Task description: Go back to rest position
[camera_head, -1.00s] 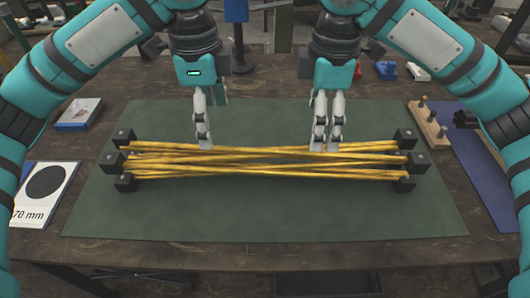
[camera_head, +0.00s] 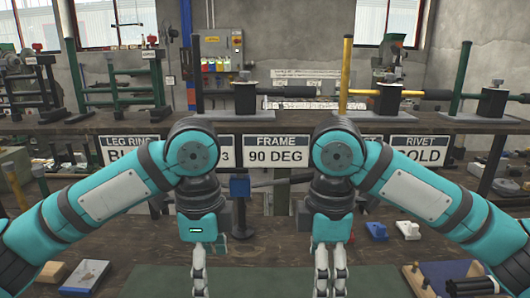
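My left gripper (camera_head: 199,284) hangs fingers-down near the bottom edge, left of centre. Its fingers overlap in this view and run to the frame's edge, so their gap is unclear. My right gripper (camera_head: 331,286) hangs fingers-down to the right of centre. Its two pale fingers stand side by side, with the tips at the lower edge. The green mat (camera_head: 265,281) shows only as a strip at the bottom. What lies below the fingertips is out of frame, and no yellow rod bundle shows in this view.
A raised shelf crosses behind the table, with signs such as the 90 DEG frame sign (camera_head: 277,155) and several bar stands. A blue block (camera_head: 376,230) and a white block (camera_head: 408,230) sit at right.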

